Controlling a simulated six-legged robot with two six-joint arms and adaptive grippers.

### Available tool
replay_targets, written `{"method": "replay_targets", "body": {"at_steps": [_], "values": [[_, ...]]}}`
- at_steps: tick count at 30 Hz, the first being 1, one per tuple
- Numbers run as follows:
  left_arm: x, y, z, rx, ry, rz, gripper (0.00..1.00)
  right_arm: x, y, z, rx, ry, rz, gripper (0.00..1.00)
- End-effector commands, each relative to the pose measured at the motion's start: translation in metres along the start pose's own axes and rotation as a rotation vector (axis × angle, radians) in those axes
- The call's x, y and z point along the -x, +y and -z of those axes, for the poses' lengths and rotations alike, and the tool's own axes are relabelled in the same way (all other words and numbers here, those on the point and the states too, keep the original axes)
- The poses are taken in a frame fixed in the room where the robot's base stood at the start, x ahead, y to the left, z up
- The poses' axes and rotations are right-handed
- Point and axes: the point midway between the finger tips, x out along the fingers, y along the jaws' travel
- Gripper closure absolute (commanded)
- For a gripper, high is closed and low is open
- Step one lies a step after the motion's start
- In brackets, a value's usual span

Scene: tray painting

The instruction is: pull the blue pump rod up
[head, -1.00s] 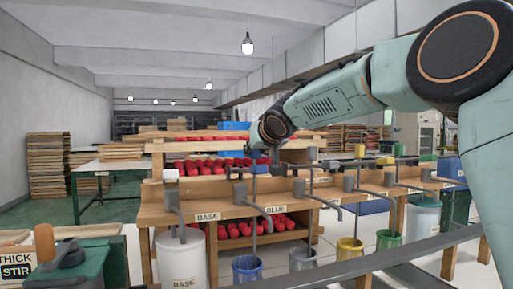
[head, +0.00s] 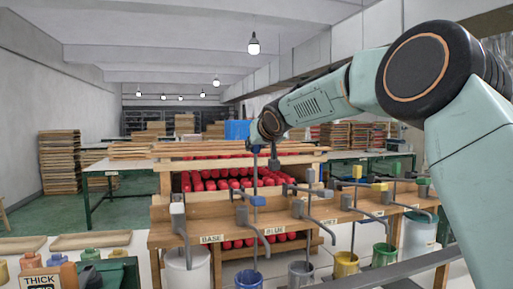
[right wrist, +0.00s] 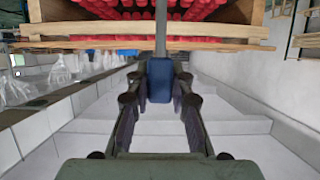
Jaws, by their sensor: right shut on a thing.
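The blue pump rod is a thin grey rod (head: 254,175) with a small blue knob (right wrist: 160,80) on its end. It stands upright above the bench's BLUE label (head: 276,230). My right gripper (right wrist: 160,92) is shut on the knob, with a finger on each side. In the head view my right gripper (head: 258,146) is at the rod's top, and the knob is small and partly hidden there. My left gripper is not in view.
Neighbouring pumps with grey (head: 311,176) and yellow (head: 357,172) knobs stand to the right. A white-topped pump (head: 177,208) is on the left. A blue bucket (head: 248,281) is below. Shelves of red containers (head: 230,184) lie behind.

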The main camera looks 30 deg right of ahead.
Motion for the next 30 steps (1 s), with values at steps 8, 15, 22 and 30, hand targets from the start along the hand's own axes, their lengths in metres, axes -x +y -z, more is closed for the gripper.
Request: {"method": "replay_targets", "body": {"at_steps": [8, 15, 22, 30], "values": [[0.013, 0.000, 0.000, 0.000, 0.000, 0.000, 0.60, 0.008, 0.000, 0.017, 0.000, 0.004, 0.001, 1.00], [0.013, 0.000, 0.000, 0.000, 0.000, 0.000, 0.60, 0.010, 0.001, 0.019, -0.001, 0.011, 0.001, 1.00], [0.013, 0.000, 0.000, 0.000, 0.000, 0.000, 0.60, 0.010, 0.001, 0.017, 0.000, 0.008, 0.001, 0.64], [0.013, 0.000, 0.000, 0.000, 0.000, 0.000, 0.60, 0.009, 0.001, 0.015, 0.000, 0.002, 0.001, 0.55]]}}
